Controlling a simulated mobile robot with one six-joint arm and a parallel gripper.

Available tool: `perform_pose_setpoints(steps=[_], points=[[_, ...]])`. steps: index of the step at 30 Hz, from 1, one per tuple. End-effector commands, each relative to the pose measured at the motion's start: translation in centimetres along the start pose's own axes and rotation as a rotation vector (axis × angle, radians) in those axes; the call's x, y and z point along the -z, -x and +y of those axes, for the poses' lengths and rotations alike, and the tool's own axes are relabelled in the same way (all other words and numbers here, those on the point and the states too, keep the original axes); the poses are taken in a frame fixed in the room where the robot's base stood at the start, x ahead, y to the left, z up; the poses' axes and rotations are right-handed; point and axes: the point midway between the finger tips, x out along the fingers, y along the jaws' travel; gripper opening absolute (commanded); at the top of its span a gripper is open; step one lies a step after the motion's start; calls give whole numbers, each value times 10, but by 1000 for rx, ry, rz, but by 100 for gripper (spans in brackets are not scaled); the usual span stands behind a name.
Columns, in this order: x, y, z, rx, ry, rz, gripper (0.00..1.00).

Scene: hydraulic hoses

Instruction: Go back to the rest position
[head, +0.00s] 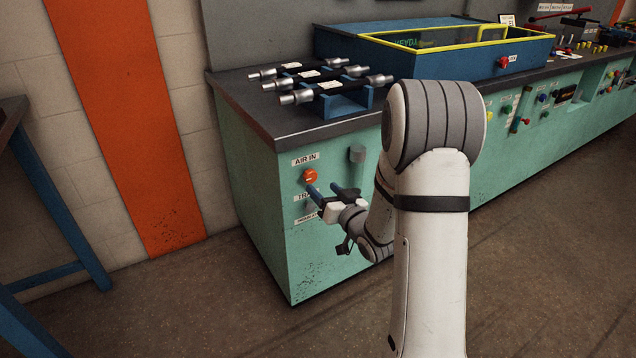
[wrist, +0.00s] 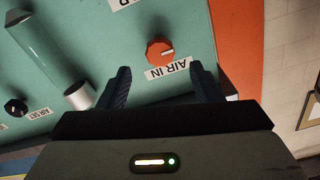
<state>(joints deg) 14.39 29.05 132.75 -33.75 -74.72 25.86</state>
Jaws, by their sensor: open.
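Several hoses with metal ends (head: 335,83) lie on a blue rack (head: 346,106) on the dark worktop (head: 250,100). A grey cylinder (head: 357,154) sticks out right of the knob. A blue-legged table (head: 60,215) stands at left. The floor (head: 190,300) at front left is clear.

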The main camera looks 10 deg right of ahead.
Motion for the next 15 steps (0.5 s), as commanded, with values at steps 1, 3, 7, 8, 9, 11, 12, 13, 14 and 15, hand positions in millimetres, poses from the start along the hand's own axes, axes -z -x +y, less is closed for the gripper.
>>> perform_pose_setpoints(steps=[1,3,7,8,9,11,12,13,14,15], points=[[1,9,1,-3,-1,-1,59],[0,17,0,-2,-1,-1,59],[0,26,0,-1,0,-1,59],[0,27,0,0,0,0,59],[0,27,0,0,1,0,59],[0,28,0,1,1,0,59],[0,27,0,1,1,0,59],[0,27,0,1,1,0,59],[0,27,0,1,1,0,59],[0,27,0,1,1,0,59]])
